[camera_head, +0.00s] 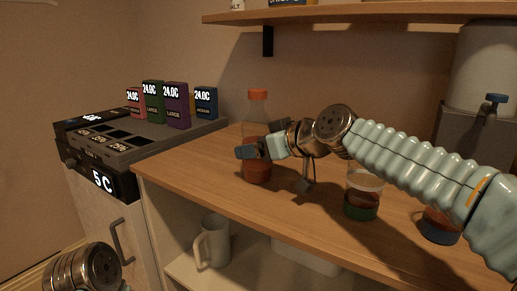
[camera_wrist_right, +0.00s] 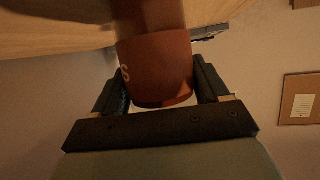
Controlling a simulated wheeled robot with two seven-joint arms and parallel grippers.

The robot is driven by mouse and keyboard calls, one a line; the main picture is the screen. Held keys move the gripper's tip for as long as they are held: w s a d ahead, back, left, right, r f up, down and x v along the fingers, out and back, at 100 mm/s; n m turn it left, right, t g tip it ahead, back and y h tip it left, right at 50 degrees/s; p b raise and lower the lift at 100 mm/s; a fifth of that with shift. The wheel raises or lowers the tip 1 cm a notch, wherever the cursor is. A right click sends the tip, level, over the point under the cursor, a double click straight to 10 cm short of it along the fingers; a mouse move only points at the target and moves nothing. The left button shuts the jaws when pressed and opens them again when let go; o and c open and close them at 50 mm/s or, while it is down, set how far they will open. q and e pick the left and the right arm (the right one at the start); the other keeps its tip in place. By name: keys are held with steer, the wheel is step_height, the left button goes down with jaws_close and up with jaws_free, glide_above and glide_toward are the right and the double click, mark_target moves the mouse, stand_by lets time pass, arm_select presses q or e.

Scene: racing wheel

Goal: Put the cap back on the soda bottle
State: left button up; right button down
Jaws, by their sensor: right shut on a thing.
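The soda bottle (camera_head: 256,110) stands upright on the wooden counter, clear above with dark red contents below. An orange-red cap (camera_head: 258,94) shows at the top of its neck; whether it is seated tightly cannot be told. My right gripper (camera_head: 255,150) reaches in from the right and is shut around the middle of the bottle. In the right wrist view a red band with a pale letter on the bottle (camera_wrist_right: 155,65) fills the space between the two dark fingers. Only a metallic part of my left arm shows at the lower left of the head view; its gripper is out of view.
A jar with a green base (camera_head: 361,206) and one with a blue base (camera_head: 440,232) stand right of the bottle, near my right arm. A dispenser (camera_head: 480,80) is at the far right. Several coloured boxes (camera_head: 176,104) stand on the unit at left. A mug (camera_head: 213,243) sits below.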

steer(key=shift+r, duration=0.1)
jaws_free()
steer(key=shift+f, duration=0.2)
steer(key=shift+r, duration=0.3)
steer(key=b+v, duration=0.1)
steer(key=v, duration=1.1)
steer(key=shift+f, duration=0.15)
